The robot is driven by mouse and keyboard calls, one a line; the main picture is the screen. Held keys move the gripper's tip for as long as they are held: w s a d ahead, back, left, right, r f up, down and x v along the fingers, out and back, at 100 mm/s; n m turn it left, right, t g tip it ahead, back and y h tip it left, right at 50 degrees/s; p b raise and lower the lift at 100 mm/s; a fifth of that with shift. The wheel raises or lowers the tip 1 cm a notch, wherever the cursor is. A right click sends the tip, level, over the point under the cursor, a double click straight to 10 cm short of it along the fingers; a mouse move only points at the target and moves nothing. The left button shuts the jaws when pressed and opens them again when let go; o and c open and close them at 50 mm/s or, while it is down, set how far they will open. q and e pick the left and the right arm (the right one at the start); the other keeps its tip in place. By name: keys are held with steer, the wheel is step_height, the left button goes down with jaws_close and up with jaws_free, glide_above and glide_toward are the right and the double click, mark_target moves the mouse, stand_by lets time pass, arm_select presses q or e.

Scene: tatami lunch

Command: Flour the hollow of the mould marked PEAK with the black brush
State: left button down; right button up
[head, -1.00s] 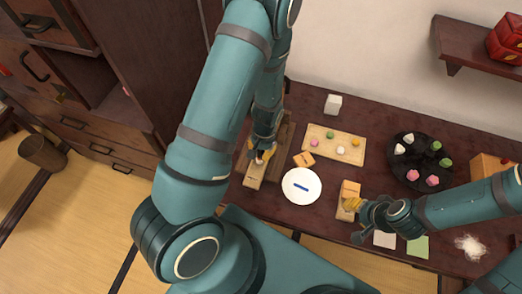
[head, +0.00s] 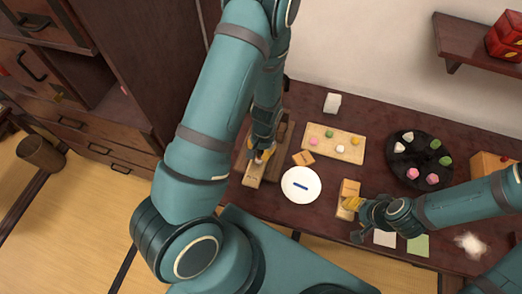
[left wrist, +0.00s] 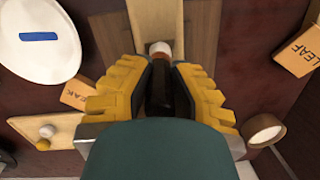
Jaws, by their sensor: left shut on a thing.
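My left gripper (head: 262,152) is shut on the black brush (left wrist: 160,88), whose handle stands between the yellow fingers in the left wrist view. The brush's pale tip lies at the end of a light wooden piece (left wrist: 157,16); I cannot tell whether they touch. That piece also shows in the head view (head: 253,174). A small block marked LEAF (left wrist: 298,52) lies to the right in the wrist view. Another lettered block (left wrist: 78,93) lies to the left, its word unclear. No PEAK marking is readable. My right gripper (head: 352,204) is at a wooden block (head: 350,187); its grip is unclear.
A white plate (head: 289,194) with a blue bar stands right of my left gripper. Behind it is a board (head: 321,150) with small sweets. A black round tray (head: 398,174) holds several sweets. A small round cup (left wrist: 265,130) stands near the left gripper.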

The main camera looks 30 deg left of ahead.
arm_select(q)
steer(key=shift+a, duration=0.25)
steer(key=shift+w+d, duration=0.15)
steer(key=shift+s+d, duration=0.1)
steer(key=shift+s, duration=0.25)
stand_by(0.3)
steer(key=shift+w+d, duration=0.15)
steer(key=shift+w, duration=0.05)
steer(key=shift+s+a+f, duration=0.1)
steer(key=shift+a, duration=0.3)
stand_by(0.3)
steer(key=shift+w+d, duration=0.15)
steer(key=shift+w, duration=0.1)
steer(key=shift+s+d, duration=0.1)
steer(key=shift+s, duration=0.25)
steer(key=shift+w, duration=0.2)
stand_by(0.4)
